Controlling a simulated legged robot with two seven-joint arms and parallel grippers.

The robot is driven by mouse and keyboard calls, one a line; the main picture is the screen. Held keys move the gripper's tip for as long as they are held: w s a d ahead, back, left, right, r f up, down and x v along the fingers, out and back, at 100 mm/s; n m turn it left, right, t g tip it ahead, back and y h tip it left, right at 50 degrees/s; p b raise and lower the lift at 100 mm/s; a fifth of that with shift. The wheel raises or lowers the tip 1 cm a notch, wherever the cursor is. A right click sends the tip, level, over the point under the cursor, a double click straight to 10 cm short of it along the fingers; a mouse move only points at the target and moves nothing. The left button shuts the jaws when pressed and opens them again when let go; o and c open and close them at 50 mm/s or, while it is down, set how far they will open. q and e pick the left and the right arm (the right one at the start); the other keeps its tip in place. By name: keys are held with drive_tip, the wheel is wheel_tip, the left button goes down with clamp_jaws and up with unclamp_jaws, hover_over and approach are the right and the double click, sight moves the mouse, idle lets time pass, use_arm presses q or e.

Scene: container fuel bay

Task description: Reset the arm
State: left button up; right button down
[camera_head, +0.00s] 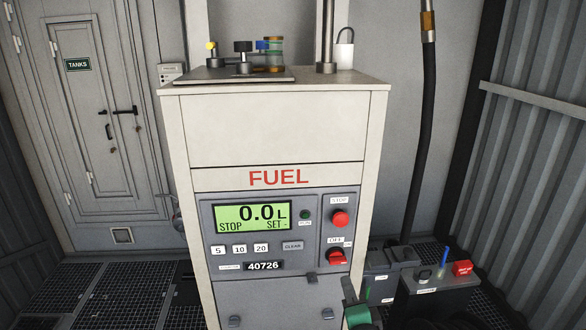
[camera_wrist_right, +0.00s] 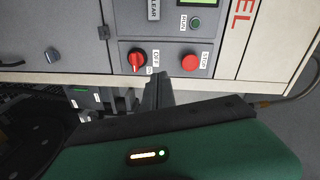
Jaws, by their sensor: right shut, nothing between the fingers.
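My right gripper (camera_head: 348,288) shows at the bottom of the head view, right of centre, as dark fingers above a green and black body. It is just in front of the lower right part of the fuel dispenser (camera_head: 278,130), below the red OFF knob (camera_head: 336,256). In the right wrist view, the fingers of the right gripper (camera_wrist_right: 158,80) are together with nothing between them. The knob (camera_wrist_right: 137,60) and the red STOP button (camera_wrist_right: 190,62) are just beyond the fingertips there. I cannot tell whether the fingers touch the panel. My left gripper is not in view.
The green display (camera_head: 250,217) reads 0.0 L and STOP. A black hose (camera_head: 425,130) hangs at the right, above a grey box (camera_head: 435,285) with a red block and a blue rod. Open grating floor (camera_head: 120,290) lies at the left.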

drive_tip(key=s+d+f+n+g+b, duration=0.1)
drive_tip(key=s+f+n+g+b, duration=0.1)
drive_tip(key=s+f+n+g, duration=1)
drive_tip(key=s+d+f+n+g, duration=0.1)
drive_tip(key=s+f, duration=0.2)
drive_tip(key=s, duration=0.3)
drive_tip(key=s+d+f+n+g, duration=0.1)
drive_tip(key=s+f+n, duration=0.1)
drive_tip(key=s, duration=0.4)
drive_tip(key=shift+s+d+f+g, duration=0.25)
drive_tip(key=shift+s+f+g, duration=0.05)
drive_tip(key=shift+f, duration=0.1)
